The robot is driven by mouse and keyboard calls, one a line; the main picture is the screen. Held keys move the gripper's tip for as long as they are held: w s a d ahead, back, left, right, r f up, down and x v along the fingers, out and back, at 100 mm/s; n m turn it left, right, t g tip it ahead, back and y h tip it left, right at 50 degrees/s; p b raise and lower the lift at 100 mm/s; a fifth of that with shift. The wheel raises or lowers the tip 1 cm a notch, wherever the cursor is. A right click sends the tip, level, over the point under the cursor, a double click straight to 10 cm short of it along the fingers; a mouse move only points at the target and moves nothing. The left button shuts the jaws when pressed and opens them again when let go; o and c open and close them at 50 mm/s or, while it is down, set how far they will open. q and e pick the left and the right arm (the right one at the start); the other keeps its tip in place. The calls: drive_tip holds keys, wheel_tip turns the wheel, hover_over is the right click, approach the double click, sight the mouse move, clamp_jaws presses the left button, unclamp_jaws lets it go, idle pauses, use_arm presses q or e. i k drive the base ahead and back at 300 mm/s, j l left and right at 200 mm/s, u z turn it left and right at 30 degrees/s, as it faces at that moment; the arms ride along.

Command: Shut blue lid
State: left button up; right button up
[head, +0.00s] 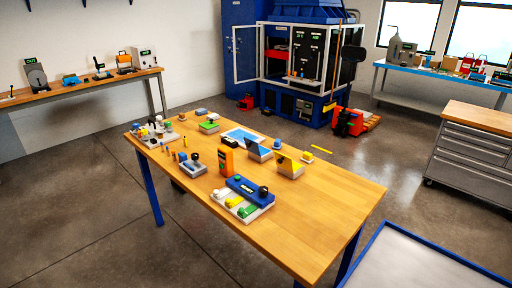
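A small light-coloured box with a raised blue lid (259,148) stands on the wooden table (310,210), right of the table's middle. The blue lid is tilted up, so this box is open. Neither of my grippers shows in the head view.
An orange handheld device (226,161) stands left of the boxes. A blue-topped unit with a black knob (249,190) lies at the near edge. Small parts crowd the left end. The table's right end is bare. A blue-edged platform (420,262) is at lower right.

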sight(252, 146)
drive_tip(key=j+z, duration=0.15)
drive_tip(key=z, duration=0.25)
drive_tip(key=i+j+z, duration=0.1)
drive_tip(key=z, duration=0.25)
drive_tip(key=j+z, duration=0.65)
drive_tip(key=j, duration=0.25)
drive_tip(key=j+z, duration=0.25)
drive_tip(key=j, duration=0.2)
drive_tip(key=k+j, duration=0.1)
drive_tip(key=j, duration=0.35)
drive_tip(key=k+j+z, duration=0.1)
drive_tip(key=j, duration=0.3)
drive_tip(key=k+j+z, duration=0.1)
drive_tip(key=j, duration=0.35)
drive_tip(key=k+j, duration=0.1)
drive_tip(key=j, duration=0.35)
drive_tip(key=k+j+z, duration=0.1)
drive_tip(key=j, duration=0.3)
